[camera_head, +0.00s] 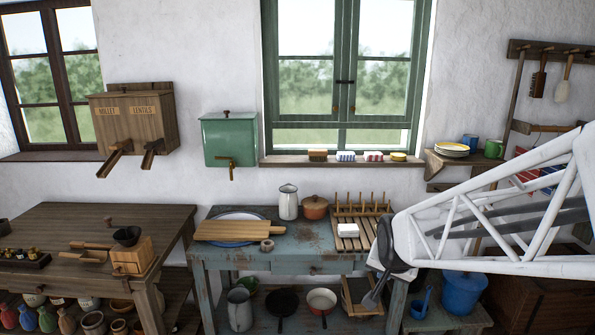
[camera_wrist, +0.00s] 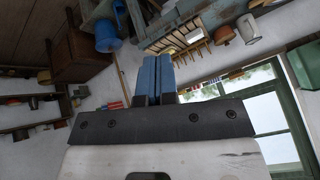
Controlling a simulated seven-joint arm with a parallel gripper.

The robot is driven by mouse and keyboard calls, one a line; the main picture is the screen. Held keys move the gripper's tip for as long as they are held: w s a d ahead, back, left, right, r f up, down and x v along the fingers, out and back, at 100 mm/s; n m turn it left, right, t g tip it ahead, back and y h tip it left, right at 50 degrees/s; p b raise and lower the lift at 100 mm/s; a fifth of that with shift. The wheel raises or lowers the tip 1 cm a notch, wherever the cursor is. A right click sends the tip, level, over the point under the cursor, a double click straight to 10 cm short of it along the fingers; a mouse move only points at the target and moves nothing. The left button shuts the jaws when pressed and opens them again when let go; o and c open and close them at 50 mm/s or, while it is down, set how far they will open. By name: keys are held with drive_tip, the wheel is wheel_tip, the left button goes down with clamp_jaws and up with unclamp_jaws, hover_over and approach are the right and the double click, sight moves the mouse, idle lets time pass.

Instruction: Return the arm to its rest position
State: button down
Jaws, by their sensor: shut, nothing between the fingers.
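My gripper (camera_wrist: 157,60) shows in the wrist view as two blue fingers pressed together with nothing between them. The fingers are in free air, apart from the furniture behind them. That view is turned over, with the blue table (camera_wrist: 212,15) at the top and the window at lower right. In the head view my white lattice arm (camera_head: 510,220) reaches in from the right edge and ends over the right side of the blue table (camera_head: 225,262). I cannot make out the fingers there.
The dish rack (camera_head: 372,208) with a white block, the orange pot (camera_head: 315,207) and the white jug (camera_head: 288,203) stand on the blue table. A blue bucket (camera_head: 462,291) is below the arm. The wall shelf (camera_head: 455,166) with plates is close above it. Open air lies before the window.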

drive_tip(key=s+r+n+g, duration=0.2)
drive_tip(key=s, duration=0.9)
drive_tip(key=s+r+n+g, duration=0.2)
drive_tip(key=s+n, duration=0.1)
drive_tip(key=s, duration=0.9)
drive_tip(key=shift+s+a, duration=0.2)
drive_tip(key=shift+a, duration=0.25)
